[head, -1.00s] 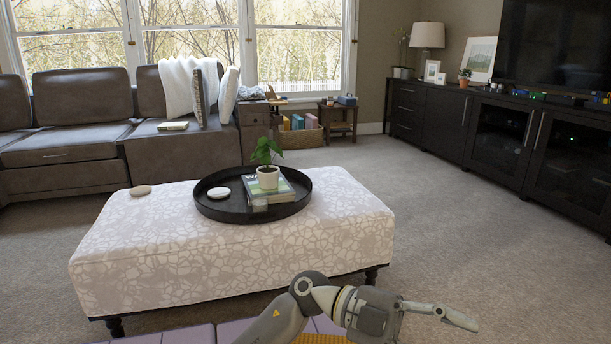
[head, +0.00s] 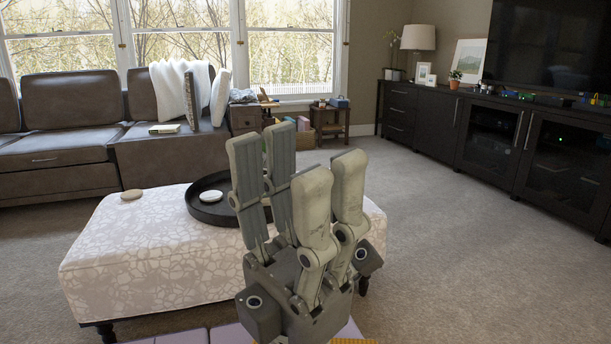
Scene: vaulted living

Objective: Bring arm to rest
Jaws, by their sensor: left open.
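My left gripper (head: 296,165) stands large in the middle of the head view, fingers pointing up. Its grey jaws are apart, with nothing seen between them. It is in front of the patterned ottoman (head: 130,255) and hides part of the round black tray (head: 205,213) on it. A white disc (head: 211,196) shows in the tray. The plant and books seen there earlier are hidden behind the gripper. My right gripper is not in view.
A pale round stone-like item (head: 132,194) lies on the ottoman's left. A brown leather sofa (head: 75,100) stands behind. A dark media cabinet (head: 430,120) with a TV (head: 545,45) runs along the right. The carpet (head: 450,250) between ottoman and cabinet is clear.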

